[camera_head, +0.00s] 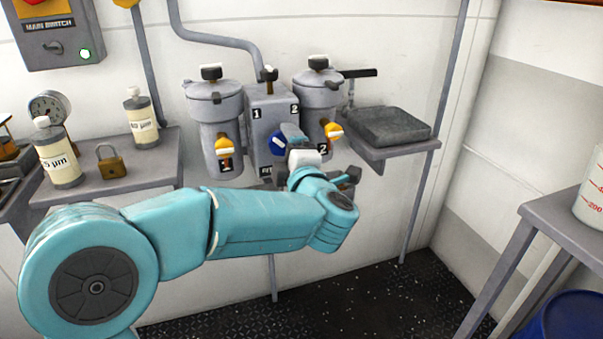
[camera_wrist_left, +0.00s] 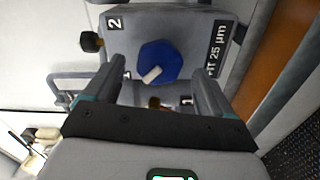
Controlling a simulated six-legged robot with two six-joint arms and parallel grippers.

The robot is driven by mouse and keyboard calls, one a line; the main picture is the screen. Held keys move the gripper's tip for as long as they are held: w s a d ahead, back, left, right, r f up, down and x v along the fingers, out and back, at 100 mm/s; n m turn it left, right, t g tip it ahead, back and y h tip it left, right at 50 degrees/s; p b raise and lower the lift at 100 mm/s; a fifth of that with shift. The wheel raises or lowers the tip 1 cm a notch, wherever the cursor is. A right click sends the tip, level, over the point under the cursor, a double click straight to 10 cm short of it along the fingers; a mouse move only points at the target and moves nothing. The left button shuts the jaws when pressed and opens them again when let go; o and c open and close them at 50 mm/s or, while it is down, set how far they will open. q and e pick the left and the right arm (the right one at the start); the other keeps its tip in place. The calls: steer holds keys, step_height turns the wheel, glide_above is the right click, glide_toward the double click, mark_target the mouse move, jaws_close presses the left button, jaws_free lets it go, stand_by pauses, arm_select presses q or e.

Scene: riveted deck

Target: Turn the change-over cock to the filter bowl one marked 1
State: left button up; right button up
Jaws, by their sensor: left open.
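The change-over cock's blue knob (camera_head: 278,146) sits on the front of the grey filter block (camera_head: 262,110), between the filter bowl marked 1 (camera_head: 214,112) and the filter bowl marked 2 (camera_head: 317,95). In the left wrist view the blue knob (camera_wrist_left: 158,58) carries a white bar (camera_wrist_left: 152,75) slanting on its lower part. My left gripper (camera_head: 290,140) is at the front of the block and partly covers it. In the wrist view its open fingers (camera_wrist_left: 160,72) lie on either side of the knob, with gaps; contact is not visible. My right gripper is out of view.
Black-topped knobs (camera_head: 210,71) stand above. A shelf with a dark tray (camera_head: 388,127) is at right. A left bench holds bottles (camera_head: 142,118), a padlock (camera_head: 110,161) and a gauge (camera_head: 50,107).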

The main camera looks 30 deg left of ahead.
arm_select(q)
steer(key=p+v, duration=0.1)
steer(key=v, duration=1.1)
steer(key=shift+s+d, duration=0.25)
steer(key=shift+s, duration=0.05)
steer(key=shift+a, duration=0.1)
